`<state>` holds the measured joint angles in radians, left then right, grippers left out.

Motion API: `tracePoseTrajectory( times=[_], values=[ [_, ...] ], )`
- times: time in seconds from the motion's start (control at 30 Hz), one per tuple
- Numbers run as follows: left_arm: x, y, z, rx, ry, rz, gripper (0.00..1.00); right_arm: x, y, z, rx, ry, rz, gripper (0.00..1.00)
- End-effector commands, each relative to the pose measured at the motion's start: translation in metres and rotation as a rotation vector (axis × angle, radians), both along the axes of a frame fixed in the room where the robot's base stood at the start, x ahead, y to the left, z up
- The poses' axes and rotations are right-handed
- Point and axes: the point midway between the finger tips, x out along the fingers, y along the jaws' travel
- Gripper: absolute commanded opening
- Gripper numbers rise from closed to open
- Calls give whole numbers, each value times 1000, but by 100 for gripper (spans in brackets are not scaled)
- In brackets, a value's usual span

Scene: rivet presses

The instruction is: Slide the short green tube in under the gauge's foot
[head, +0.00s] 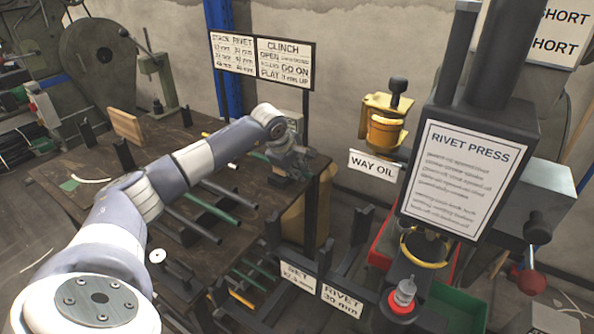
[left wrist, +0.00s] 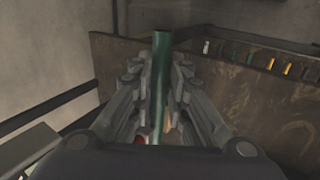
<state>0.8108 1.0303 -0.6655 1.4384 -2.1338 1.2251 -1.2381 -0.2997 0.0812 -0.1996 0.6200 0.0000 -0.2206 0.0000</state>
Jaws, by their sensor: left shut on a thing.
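My left gripper (head: 290,168) is at the right end of the dark workbench (head: 110,190). In the left wrist view its fingers (left wrist: 159,75) are shut on a green tube (left wrist: 162,40), which stands up between them with its end past the fingertips. The held tube is hidden or too small to tell in the head view. I cannot make out for certain which thing is the gauge, or its foot. My right gripper is not in view.
Several green and grey tubes (head: 218,194) lie on the bench. The rivet press (head: 463,180) stands at the right, with a yellow way oil holder (head: 384,130) to its left. A rack with labels (head: 342,301) stands low in front. A wooden block (head: 126,126) stands on the bench.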

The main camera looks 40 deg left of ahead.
Motion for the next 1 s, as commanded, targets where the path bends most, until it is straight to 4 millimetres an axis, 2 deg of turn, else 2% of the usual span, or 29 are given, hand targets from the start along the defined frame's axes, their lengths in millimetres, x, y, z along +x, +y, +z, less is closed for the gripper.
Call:
tracePoseTrajectory(
  times=[0.47, 0.5, 0.57, 0.87, 1.0],
  values=[
    [0, 0, -7, 0, 0, 0, 0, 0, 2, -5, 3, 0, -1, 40],
    [0, 0, -5, 0, -1, 0, 24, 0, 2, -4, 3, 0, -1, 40],
    [0, 0, -5, 0, 0, 0, 38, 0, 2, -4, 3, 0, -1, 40],
    [0, 0, -6, -1, 1, 1, 39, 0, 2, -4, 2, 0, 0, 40],
    [-3, 1, 1, 0, -1, 1, 39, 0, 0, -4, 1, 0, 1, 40]
  ],
)
